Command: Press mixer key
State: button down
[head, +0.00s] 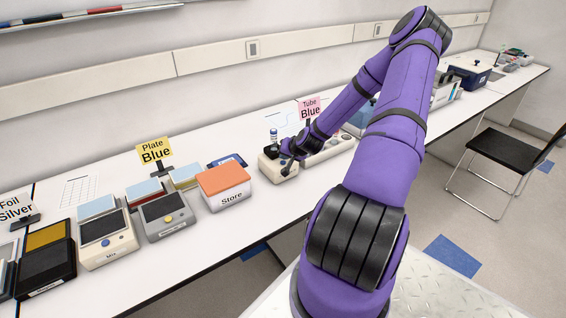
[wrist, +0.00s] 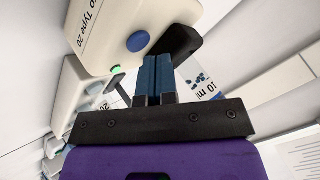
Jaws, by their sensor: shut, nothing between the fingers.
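The mixer appears to be the small cream device (head: 268,171) on the bench in the head view, with a blue-capped tube standing at its top. In the wrist view, a cream housing (wrist: 100,28) with partly cut-off "Type 20" lettering carries a round blue key (wrist: 138,41) and a small green light (wrist: 116,69). My gripper (wrist: 155,62) is shut and empty, its blue fingertips right beside the blue key and overlapping its lower edge in the picture. I cannot tell whether they touch it. In the head view my gripper (head: 286,155) is over the device, its fingertips hard to see.
An orange-lidded "Store" box (head: 224,186) is left, then a grey cycler (head: 167,217) and a white "Mix" cycler (head: 108,240). Sign cards stand behind. A black chair (head: 510,155) is on the floor at right.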

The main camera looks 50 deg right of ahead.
aim_at(285, 162)
jog(key=shift+r, duration=2.95)
